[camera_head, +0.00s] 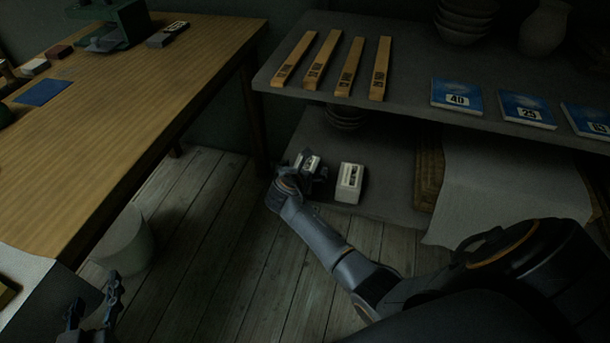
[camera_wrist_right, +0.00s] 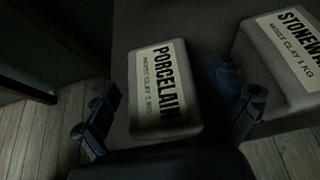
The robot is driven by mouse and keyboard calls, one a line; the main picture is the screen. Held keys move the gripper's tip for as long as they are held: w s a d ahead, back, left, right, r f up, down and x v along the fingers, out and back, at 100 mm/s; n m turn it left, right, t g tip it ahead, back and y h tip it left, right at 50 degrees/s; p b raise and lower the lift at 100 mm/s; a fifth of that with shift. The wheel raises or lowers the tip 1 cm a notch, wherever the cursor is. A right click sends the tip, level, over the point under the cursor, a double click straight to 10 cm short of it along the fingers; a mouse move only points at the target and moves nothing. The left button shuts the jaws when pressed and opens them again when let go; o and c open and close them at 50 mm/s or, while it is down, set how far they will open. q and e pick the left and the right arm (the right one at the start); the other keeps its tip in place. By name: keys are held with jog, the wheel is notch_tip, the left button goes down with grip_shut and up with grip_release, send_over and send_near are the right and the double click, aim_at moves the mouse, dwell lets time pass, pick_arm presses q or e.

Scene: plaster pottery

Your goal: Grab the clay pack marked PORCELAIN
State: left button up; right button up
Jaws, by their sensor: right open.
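The clay pack marked PORCELAIN (camera_wrist_right: 158,86) is a grey block with a cream label, lying on the lower shelf. In the head view it (camera_head: 312,162) is partly hidden by my right gripper (camera_head: 304,168). In the right wrist view my right gripper (camera_wrist_right: 168,92) is open, with one finger on each side of the pack's near end. I cannot tell whether the fingers touch it. A second pack, marked STONEWARE (camera_wrist_right: 283,62), lies just to the right, close to the right finger; it also shows in the head view (camera_head: 349,183). My left gripper (camera_head: 95,300) is open and empty at the lower left.
The upper shelf (camera_head: 410,105) overhangs the packs at the back, with several wooden sticks (camera_head: 348,68) and blue numbered booklets (camera_head: 456,95) on it. A draped white sheet (camera_head: 500,190) is to the right. A wooden table (camera_head: 120,110) and a bin (camera_head: 125,240) are left.

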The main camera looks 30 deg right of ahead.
jog(key=c, duration=1.6)
jog(key=shift+w+r, duration=0.15)
jog(key=c, duration=0.3)
jog(key=shift+c, duration=0.2)
